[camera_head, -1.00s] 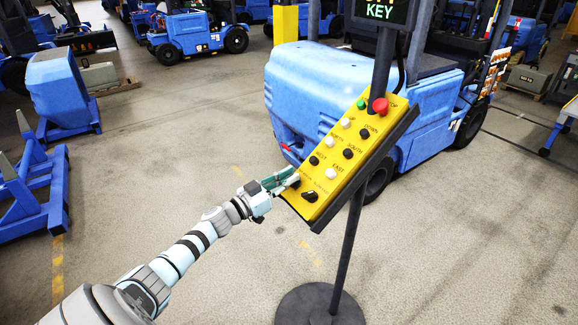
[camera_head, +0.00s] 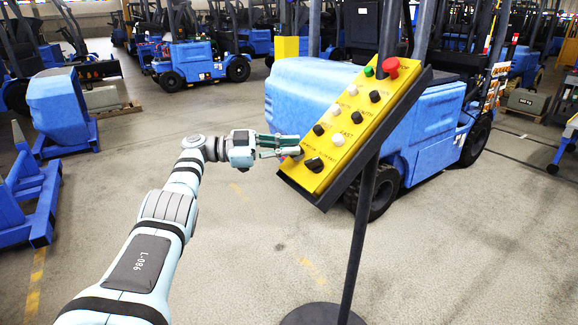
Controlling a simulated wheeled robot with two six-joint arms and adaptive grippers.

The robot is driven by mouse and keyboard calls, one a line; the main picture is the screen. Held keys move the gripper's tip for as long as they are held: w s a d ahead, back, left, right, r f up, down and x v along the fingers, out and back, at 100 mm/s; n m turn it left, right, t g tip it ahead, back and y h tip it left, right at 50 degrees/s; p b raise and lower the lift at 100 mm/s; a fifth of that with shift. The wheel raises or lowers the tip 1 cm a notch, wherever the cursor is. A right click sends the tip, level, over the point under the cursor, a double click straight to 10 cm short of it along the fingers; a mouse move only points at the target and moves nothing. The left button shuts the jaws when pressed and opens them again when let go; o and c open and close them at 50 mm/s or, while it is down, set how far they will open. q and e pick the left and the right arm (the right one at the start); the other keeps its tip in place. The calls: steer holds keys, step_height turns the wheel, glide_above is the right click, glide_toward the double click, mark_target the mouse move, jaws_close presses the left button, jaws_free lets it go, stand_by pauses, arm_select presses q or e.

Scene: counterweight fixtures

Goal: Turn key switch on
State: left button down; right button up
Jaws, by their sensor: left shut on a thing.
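A yellow control panel (camera_head: 330,150) on a dark backing is mounted on a dark post, tilted in the view. My left gripper (camera_head: 291,148) reaches in from the left to the panel's lower-left edge. Its fingers are shut on the small key switch (camera_head: 298,154) there, which they mostly hide, so its turn position cannot be told. A black selector knob (camera_head: 314,164) sits just beside it, lower on the panel. My right gripper is not in view.
Above are white and black buttons, a green button (camera_head: 369,71) and a red stop button (camera_head: 391,67). The post (camera_head: 358,235) stands on a round base (camera_head: 322,315). A blue forklift (camera_head: 300,90) is close behind the panel.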

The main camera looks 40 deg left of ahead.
arm_select(q)
steer(key=shift+f+g+b, duration=0.35)
steer(key=shift+g+b, duration=0.1)
steer(key=shift+g, duration=0.05)
steer(key=shift+m, duration=0.3)
